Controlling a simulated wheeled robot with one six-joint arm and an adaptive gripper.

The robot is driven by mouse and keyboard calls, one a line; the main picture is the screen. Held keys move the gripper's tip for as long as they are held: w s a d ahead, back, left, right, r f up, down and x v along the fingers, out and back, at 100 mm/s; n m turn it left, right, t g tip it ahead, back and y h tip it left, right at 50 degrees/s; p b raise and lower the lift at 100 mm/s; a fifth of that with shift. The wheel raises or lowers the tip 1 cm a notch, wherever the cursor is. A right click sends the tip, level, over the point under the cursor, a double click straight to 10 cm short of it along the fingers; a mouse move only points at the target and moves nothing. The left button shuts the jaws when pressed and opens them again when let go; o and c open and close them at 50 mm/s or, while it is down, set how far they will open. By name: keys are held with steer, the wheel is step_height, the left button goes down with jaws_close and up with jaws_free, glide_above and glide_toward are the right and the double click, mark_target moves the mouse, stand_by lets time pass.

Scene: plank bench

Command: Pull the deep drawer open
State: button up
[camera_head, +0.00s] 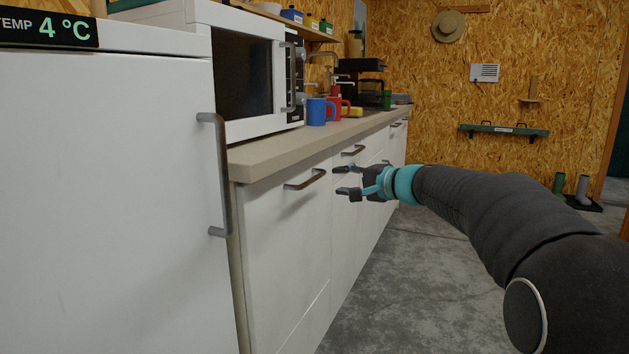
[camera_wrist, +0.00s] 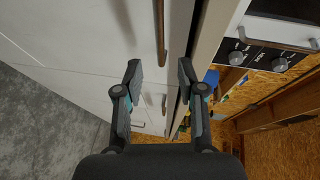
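The large white front (camera_head: 285,240) nearest the fridge looks like the deep drawer and is shut. Its metal bar handle (camera_head: 305,180) sits near its top edge. My gripper (camera_head: 340,181) is open and empty, with its fingertips pointing left toward this handle, just off its right end. In the wrist view the two fingers of my gripper (camera_wrist: 160,74) are spread apart. A long bar handle (camera_wrist: 160,30) shows ahead, in line with the gap between them. No contact with the handle is visible.
The fridge (camera_head: 110,200) with its upright handle (camera_head: 224,175) stands at the left. Further fronts with handles (camera_head: 353,150) run along the counter (camera_head: 255,160). A microwave (camera_head: 250,75), a blue mug (camera_head: 316,111) and a red mug (camera_head: 334,108) stand on top. The concrete floor (camera_head: 420,290) is clear.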

mark_target(316, 179)
steer(key=p+x, duration=0.1)
steer(key=x, duration=0.9)
steer(key=shift+w+a+f, duration=0.15)
steer(key=shift+w+a, duration=0.05)
steer(key=shift+a, duration=0.05)
jaws_close()
